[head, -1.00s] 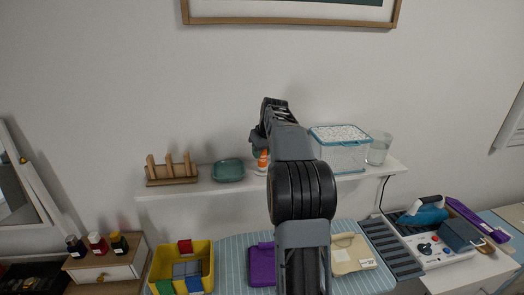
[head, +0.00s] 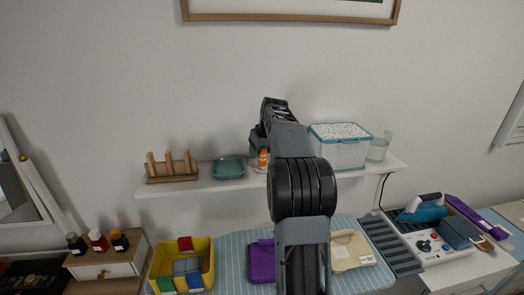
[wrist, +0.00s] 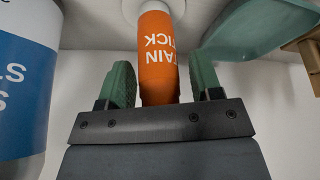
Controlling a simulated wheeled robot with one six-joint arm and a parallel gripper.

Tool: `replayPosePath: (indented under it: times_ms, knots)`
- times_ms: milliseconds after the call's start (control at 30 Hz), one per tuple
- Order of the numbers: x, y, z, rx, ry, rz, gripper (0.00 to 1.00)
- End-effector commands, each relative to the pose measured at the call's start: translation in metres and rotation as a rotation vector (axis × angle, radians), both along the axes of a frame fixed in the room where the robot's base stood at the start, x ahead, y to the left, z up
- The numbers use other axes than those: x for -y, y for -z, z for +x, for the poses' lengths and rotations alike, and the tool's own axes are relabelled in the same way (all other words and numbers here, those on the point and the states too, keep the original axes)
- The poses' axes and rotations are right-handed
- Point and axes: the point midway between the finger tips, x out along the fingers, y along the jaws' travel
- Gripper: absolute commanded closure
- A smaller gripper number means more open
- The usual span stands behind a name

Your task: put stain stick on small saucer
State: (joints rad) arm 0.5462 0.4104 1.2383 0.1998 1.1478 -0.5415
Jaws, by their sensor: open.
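The orange stain stick (wrist: 158,62) with white lettering and a white end stands on the wall shelf; in the head view (head: 262,157) it is partly hidden by my arm. My gripper (wrist: 160,85) is open, with one green finger pad on each side of the stick. I cannot tell whether either pad touches it. The small saucer, a teal dish (head: 228,168), lies on the shelf just left of the stick and looks empty. The saucer also shows at the upper right of the wrist view (wrist: 258,28).
A blue-and-white container (wrist: 22,80) stands close to the stick. A wooden rack (head: 172,167) is left of the saucer. A yellow bin (head: 207,250) is below.

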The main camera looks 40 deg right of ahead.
Motion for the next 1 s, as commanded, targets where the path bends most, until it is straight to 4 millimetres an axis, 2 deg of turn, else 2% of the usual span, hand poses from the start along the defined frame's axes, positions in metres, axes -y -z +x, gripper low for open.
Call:
replayPosePath:
  times_ms: [167, 500, 700, 1000]
  knots:
    - [0.000, -0.011, -0.003, 0.003, 0.001, -0.002, 0.41]
    - [-0.001, -0.070, -0.028, 0.004, 0.002, -0.003, 0.41]
    - [-0.002, -0.098, -0.039, 0.003, 0.001, -0.002, 0.41]
    - [-0.004, -0.114, -0.046, 0.000, 0.000, 0.000, 0.41]
